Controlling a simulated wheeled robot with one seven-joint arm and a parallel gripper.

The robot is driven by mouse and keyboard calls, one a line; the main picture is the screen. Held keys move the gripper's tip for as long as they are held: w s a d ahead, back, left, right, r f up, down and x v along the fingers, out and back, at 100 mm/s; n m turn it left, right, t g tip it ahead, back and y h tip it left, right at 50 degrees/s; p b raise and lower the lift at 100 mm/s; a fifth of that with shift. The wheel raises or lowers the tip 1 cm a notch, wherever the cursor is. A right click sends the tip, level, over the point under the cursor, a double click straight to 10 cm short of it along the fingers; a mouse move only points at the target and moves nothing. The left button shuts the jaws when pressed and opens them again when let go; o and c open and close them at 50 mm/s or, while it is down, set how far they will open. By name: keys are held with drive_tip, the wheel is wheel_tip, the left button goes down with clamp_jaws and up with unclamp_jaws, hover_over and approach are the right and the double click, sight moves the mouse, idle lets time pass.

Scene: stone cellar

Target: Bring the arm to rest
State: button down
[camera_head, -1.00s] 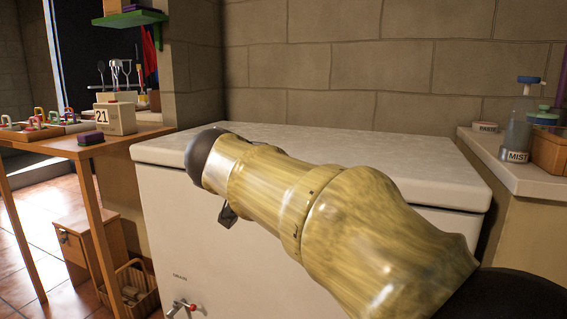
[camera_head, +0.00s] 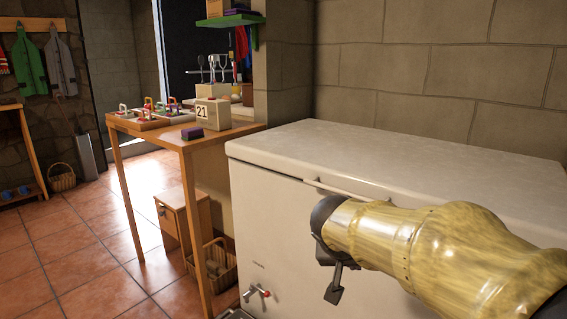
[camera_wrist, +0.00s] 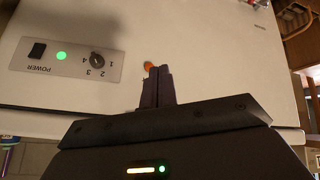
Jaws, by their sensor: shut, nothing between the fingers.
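My gripper (camera_wrist: 159,86) shows in the wrist view with its two dark fingers together and nothing between them. In the head view my yellow arm reaches in from the lower right, and a dark part at its end hangs in front of the white chest freezer (camera_head: 275,215). In the wrist view the freezer's pale surface (camera_wrist: 190,45) lies beyond the fingers. It carries a control panel (camera_wrist: 70,58) with a green light, a dial and a POWER switch. A small orange spot (camera_wrist: 149,65) shows just beyond the fingertips.
Below stand a wooden cabinet (camera_head: 180,215) and a basket (camera_head: 222,268). A red-handled tap (camera_head: 262,291) juts from the freezer front. Tiled floor is open at left.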

drive_tip(key=s+f+n+g+y+p, duration=0.35)
drive_tip(key=s+f+p, duration=0.25)
drive_tip(key=s+p, duration=0.55)
drive_tip(key=w+r+p+v, duration=0.1)
drive_tip(key=w+p+v, duration=0.2)
drive_tip(key=p+v, duration=1.5)
drive_tip(key=w+d+p+v, duration=0.1)
drive_tip(key=w+p+v, duration=0.3)
drive_tip(key=p+v, duration=1.4)
drive_tip(key=shift+w+d+r+m, duration=0.15)
drive_tip(key=shift+d+r+m, duration=0.2)
drive_tip(key=shift+r+m, duration=0.15)
drive_tip(key=shift+y, duration=0.25)
